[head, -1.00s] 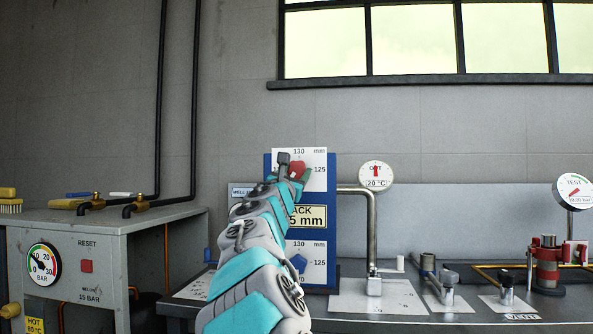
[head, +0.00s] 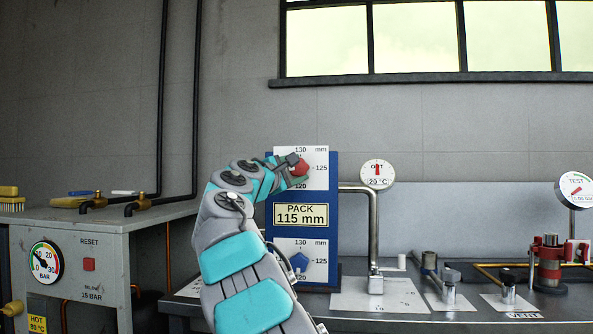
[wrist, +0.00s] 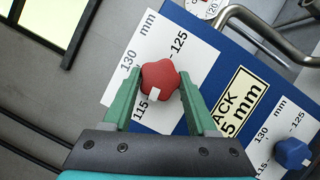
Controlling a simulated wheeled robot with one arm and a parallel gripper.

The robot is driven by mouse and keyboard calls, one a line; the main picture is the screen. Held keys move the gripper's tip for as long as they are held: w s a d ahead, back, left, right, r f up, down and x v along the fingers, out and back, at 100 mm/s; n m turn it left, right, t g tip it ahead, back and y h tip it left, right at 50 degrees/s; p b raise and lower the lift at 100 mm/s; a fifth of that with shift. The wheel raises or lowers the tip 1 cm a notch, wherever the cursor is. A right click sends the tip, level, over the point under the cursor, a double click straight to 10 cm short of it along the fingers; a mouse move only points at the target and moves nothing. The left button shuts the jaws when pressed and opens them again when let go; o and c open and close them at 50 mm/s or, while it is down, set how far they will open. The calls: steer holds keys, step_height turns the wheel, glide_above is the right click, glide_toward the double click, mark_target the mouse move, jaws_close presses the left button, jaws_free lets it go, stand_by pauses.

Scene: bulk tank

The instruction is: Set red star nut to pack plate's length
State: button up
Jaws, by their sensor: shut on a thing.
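The red star nut (wrist: 160,74) sits on the upper white dial (wrist: 118,92) of the blue panel, and it also shows in the head view (head: 302,168). My gripper (wrist: 159,80) has its green fingers shut on the nut, one on each side. The nut's white mark (wrist: 153,95) points down in the wrist view, near the 115 figure. The exact reading is hard to tell. The pack plate (head: 300,215) reads PACK 115 mm, below the upper dial. My fingers partly cover the dial in the head view.
A blue star nut (head: 299,262) is on the lower dial, and it also shows in the wrist view (wrist: 292,153). A round 20 °C gauge (head: 377,173) and a bent metal pipe (head: 373,235) stand right of the panel. A grey cabinet (head: 85,265) stands at left.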

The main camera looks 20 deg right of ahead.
steer(key=shift+f+m, duration=0.1)
steer(key=shift+m, duration=0.3)
steer(key=shift+m+g, duration=0.3)
steer(key=shift+d, duration=0.1)
steer(key=o, duration=1.4)
steer(key=shift+c, duration=0.2)
steer(key=r+b+v, duration=0.1)
steer(key=v, duration=0.6)
steer(key=shift+s+a+f, duration=0.25)
steer(key=shift+a+f, duration=0.1)
steer(key=shift+f, duration=0.05)
